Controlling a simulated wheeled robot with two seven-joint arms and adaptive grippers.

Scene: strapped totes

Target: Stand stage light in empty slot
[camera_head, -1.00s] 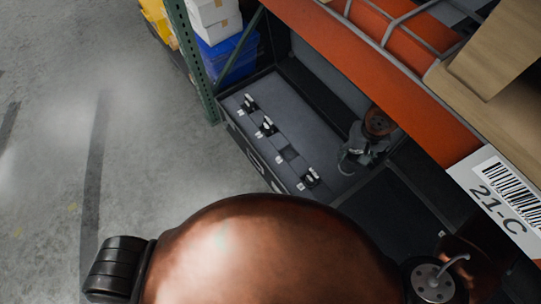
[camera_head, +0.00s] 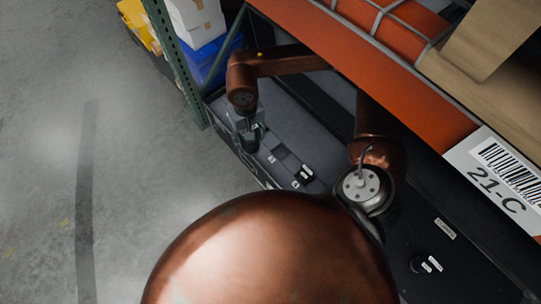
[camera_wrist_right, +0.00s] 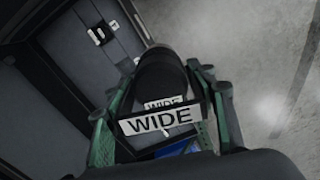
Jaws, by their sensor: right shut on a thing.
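My right gripper (camera_head: 249,136) hangs low over the left part of the grey case insert (camera_head: 318,132). In the right wrist view its green fingers (camera_wrist_right: 164,85) are shut on a black cylindrical stage light (camera_wrist_right: 160,70) with a white "WIDE" label. One black light with white labels (camera_head: 303,175) stands in the insert, to the right of the gripper. A dark square slot (camera_head: 281,153) lies between the two. The gripper hides the insert directly below it, so I cannot tell whether the held light touches it. My left gripper is out of view.
An orange shelf beam (camera_head: 410,95) with a "21-C" label crosses above the case. A green rack post (camera_head: 177,62) stands at the case's left end. Another black item with white labels (camera_head: 428,265) sits on a dark surface at lower right. Concrete floor is clear at left.

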